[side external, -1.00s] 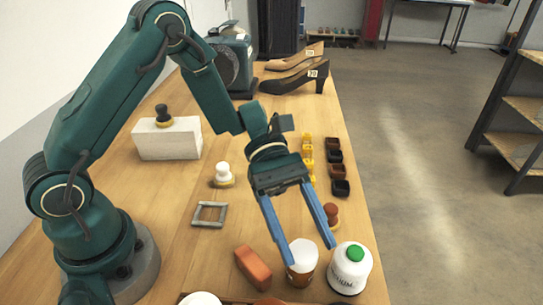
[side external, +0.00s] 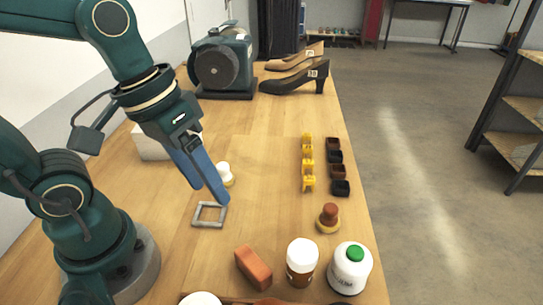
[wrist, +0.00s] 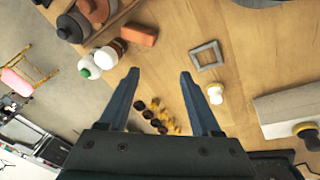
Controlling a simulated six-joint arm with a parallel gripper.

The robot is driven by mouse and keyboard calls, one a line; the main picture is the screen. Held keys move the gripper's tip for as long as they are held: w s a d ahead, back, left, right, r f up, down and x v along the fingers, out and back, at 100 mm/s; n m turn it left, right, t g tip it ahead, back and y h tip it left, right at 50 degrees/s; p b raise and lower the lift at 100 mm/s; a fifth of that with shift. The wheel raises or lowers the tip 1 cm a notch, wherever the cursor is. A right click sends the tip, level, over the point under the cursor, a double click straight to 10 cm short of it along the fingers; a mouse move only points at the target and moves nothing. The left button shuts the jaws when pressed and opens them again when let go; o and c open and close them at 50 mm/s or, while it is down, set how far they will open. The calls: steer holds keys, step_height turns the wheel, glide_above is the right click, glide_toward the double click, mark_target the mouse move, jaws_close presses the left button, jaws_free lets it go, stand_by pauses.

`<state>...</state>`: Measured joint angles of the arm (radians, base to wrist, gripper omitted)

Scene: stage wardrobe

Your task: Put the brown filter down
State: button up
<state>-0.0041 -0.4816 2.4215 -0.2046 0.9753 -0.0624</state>
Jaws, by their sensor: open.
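The brown-topped piece (side external: 329,212) stands upright on its yellowish base on the table in the side view, apart from my gripper. No other thing in view is clearly a filter. My gripper (side external: 219,198) is open and empty, tilted down over the table near the grey square frame (side external: 210,214). Its two blue fingers stand apart in the wrist view (wrist: 159,72), with bare wood between the tips. I do not make out the brown-topped piece in the wrist view; the left finger may hide it.
A white-topped piece (side external: 226,175) stands just behind the fingers. An orange-brown block (side external: 253,267), a white-lidded cup (side external: 302,262) and a white bottle (side external: 350,268) stand at the front. Small yellow pieces (side external: 308,165) and dark cups (side external: 335,158) line the right. The middle is clear.

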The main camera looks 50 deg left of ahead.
steer(key=a+t, duration=0.1)
steer(key=a+r+m+t+y, duration=0.1)
steer(key=a+y, duration=0.1)
steer(key=shift+a+r+m+t, duration=0.25)
steer(key=shift+m+t, duration=0.15)
stand_by(1.0)
